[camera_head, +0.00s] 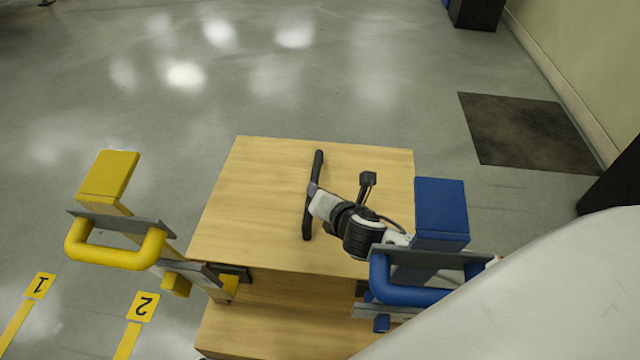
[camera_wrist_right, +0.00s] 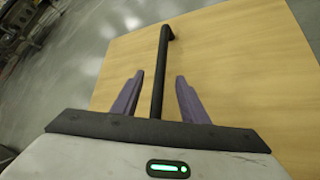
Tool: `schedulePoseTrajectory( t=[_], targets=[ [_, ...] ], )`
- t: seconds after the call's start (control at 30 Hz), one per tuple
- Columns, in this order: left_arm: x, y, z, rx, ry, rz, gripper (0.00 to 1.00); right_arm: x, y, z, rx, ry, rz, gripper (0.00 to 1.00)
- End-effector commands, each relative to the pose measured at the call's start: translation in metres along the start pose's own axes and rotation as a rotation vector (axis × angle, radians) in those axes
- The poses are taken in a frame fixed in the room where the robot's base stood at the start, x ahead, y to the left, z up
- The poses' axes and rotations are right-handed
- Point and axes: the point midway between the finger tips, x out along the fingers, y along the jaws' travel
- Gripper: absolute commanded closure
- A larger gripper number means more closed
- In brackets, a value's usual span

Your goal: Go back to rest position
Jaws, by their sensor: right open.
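A black bar handle (camera_head: 317,168) stands on the wooden top (camera_head: 260,200) of a cart-like piece in the head view. My right gripper (camera_head: 310,195) is at the middle of the bar, reaching in from the right. In the right wrist view the bar (camera_wrist_right: 162,60) runs between the two purple fingers of my right gripper (camera_wrist_right: 158,90). The fingers are apart, with gaps on both sides of the bar. The bar's near end is hidden behind the gripper body. My left gripper is in neither view.
A yellow handle (camera_head: 115,252) with a yellow block sticks out left of the wooden top. A blue handle (camera_head: 410,292) and blue block (camera_head: 441,208) are at its right, close to my right arm. A dark mat (camera_head: 525,130) lies on the floor beyond.

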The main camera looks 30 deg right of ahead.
Motion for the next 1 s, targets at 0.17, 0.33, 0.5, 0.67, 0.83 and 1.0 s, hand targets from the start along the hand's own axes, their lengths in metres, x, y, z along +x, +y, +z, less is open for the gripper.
schedulePoseTrajectory(
  t=[0.17,0.33,0.5,0.67,0.83,1.0],
  targets=[
    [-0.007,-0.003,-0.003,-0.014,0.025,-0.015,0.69,-0.019,0.001,0.001,-0.001,0.000,0.001,0.60],
    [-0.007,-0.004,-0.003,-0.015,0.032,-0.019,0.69,-0.022,0.001,0.001,0.000,-0.002,0.002,0.60],
    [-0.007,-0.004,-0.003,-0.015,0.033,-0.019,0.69,-0.022,0.001,0.001,0.000,-0.002,0.003,0.60],
    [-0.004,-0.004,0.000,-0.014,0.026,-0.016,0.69,-0.015,0.000,0.000,0.000,-0.002,0.002,0.60],
    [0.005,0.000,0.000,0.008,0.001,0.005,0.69,0.009,-0.002,-0.002,0.002,-0.003,0.000,0.60],
    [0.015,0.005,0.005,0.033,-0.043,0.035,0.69,0.042,-0.003,-0.003,0.002,-0.001,-0.001,0.60]
  ],
)
